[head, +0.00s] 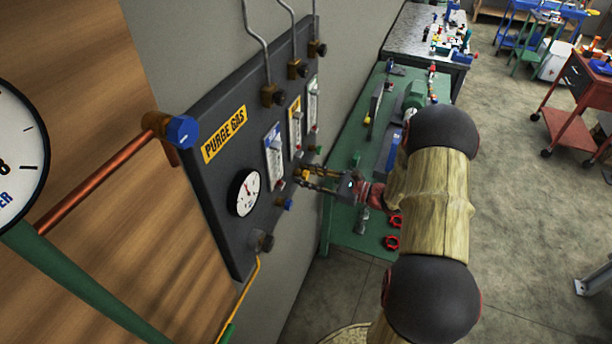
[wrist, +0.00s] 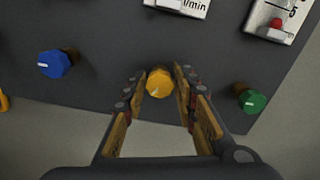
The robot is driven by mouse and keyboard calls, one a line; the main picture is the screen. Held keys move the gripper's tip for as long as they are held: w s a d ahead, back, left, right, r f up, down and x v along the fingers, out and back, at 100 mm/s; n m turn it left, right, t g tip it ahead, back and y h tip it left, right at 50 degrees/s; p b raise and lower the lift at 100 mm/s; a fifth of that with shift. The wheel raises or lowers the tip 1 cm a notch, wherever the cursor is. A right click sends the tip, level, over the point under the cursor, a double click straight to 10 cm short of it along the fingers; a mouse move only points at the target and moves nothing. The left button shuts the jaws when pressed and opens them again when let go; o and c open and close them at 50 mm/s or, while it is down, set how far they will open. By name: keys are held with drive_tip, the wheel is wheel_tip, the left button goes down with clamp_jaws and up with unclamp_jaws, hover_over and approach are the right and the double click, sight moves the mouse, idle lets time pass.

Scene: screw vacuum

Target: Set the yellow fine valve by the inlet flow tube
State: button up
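The yellow fine valve (wrist: 159,83) is a round knob on the dark purge gas panel. In the wrist view it sits between the tips of my gripper (wrist: 158,92), with a finger on each side. The fingers look spread, with small gaps beside the knob. In the head view my gripper (head: 303,179) reaches the panel's lower right part, and the yellow knob (head: 304,174) is partly hidden by the fingers. Flow tubes with white scales stand above: one with a blue top (head: 274,155), one yellow (head: 295,127), one green (head: 313,103).
A blue knob (wrist: 54,64) is left of the yellow one and a green knob (wrist: 251,100) is right. A round gauge (head: 244,192) is on the dark panel (head: 215,178). A green bench (head: 345,215) with tools stands beyond my arm.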

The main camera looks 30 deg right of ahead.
drive_tip(key=c, duration=0.6)
clamp_jaws()
drive_tip(key=shift+n+b, duration=0.4)
drive_tip(key=shift+f+n+b, duration=0.15)
drive_tip(key=shift+n+b, duration=0.85)
drive_tip(key=shift+b, duration=0.1)
drive_tip(key=n+b, duration=0.3)
drive_tip(key=b, duration=0.1)
drive_tip(key=n+b, duration=0.3)
drive_tip(key=b, duration=0.1)
drive_tip(key=shift+n, duration=0.4)
drive_tip(key=n+b, duration=0.2)
drive_tip(key=shift+b, duration=0.35)
